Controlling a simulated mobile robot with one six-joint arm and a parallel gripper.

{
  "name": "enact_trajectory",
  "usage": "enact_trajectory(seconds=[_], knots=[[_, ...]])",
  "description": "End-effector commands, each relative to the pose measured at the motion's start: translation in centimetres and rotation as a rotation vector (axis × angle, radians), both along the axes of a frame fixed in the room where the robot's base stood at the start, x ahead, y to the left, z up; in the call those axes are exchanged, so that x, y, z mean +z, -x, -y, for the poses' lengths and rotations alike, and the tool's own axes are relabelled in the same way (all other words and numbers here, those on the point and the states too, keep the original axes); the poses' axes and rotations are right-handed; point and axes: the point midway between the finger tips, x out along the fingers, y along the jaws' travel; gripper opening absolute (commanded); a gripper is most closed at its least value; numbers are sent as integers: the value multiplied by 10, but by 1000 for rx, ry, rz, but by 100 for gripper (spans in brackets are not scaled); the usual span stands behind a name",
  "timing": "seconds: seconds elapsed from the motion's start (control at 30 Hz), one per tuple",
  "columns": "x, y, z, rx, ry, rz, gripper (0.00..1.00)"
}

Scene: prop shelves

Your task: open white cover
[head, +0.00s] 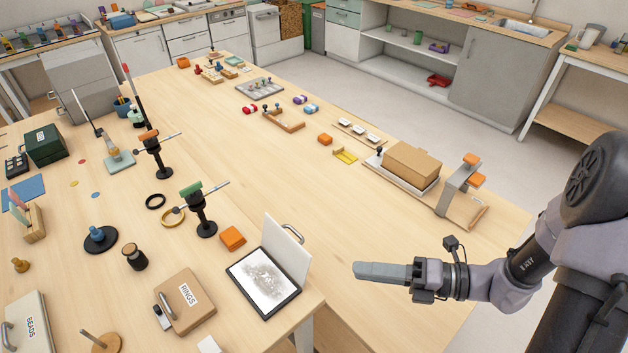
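The white cover (284,252) is a flat panel with a grey bar handle (293,233) near its top edge. It stands raised along the right rear side of a shallow dark-framed box (234,280). A grey speckled picture on white (265,284) lies exposed inside the frame.
A box marked RINGS (184,301) and an orange block (232,238) stand near the dark frame. Clamp stands (205,222) rise farther left. A cardboard box (411,166) and a grey bracket (455,188) stand on the table's right part. Bare tabletop lies between.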

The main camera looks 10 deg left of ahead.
Motion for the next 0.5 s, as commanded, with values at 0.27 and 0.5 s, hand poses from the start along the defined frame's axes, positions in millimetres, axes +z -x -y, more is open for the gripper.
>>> enact_trajectory(seconds=[0.27, 0.5], knots=[[-37, -33, 22, -245, -245, -337, 30], [-38, -49, -29, -237, -241, -334, 30]])
